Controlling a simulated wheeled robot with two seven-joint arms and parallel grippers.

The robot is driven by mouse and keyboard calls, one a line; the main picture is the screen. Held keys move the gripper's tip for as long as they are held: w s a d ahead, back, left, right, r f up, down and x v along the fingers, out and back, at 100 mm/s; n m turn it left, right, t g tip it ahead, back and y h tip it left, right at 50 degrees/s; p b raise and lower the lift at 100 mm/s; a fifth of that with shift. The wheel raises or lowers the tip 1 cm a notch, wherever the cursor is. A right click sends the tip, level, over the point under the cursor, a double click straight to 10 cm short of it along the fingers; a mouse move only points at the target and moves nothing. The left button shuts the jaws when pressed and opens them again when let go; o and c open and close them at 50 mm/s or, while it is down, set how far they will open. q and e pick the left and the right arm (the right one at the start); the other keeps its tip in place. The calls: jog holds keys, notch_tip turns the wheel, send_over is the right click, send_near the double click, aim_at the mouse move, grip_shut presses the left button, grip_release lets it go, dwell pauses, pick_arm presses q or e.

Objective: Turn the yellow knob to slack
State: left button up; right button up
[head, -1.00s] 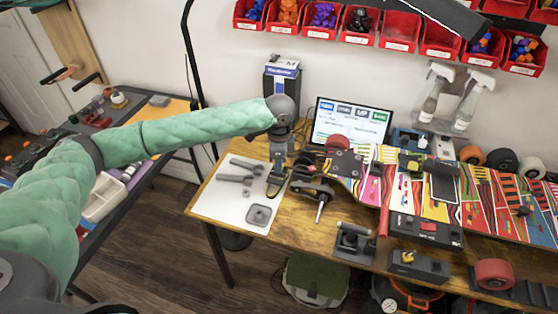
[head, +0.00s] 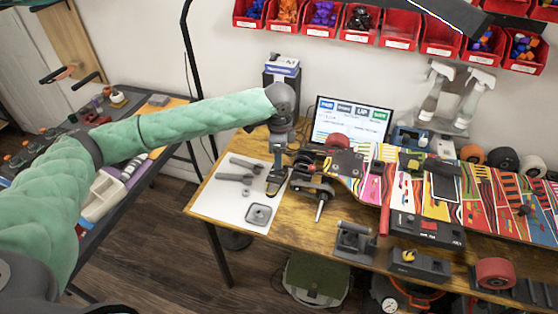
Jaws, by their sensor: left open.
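The small yellow knob (head: 408,256) sits on top of a dark box (head: 428,268) at the front edge of the wooden workbench. Its exact angle is too small to read. My left gripper (head: 274,188) is open and points down over the right side of the white mat, well to the left of the knob and apart from it. It is beside the skateboard truck (head: 312,185) at the board's left end. My right gripper is out of view.
A patterned skateboard deck (head: 375,165) lies across the bench. A dark box with a red switch (head: 428,228) and a clamp-like metal fixture (head: 354,240) stand near the knob. The white mat (head: 215,200) holds tools. A monitor (head: 350,122) stands behind.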

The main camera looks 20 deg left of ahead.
pick_arm(q)
jog(key=shift+r+b, duration=0.35)
jog(key=shift+r, duration=2.3)
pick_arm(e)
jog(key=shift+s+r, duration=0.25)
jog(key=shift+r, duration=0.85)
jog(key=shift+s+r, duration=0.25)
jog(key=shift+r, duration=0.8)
pick_arm(q)
jog(key=shift+f, duration=0.1)
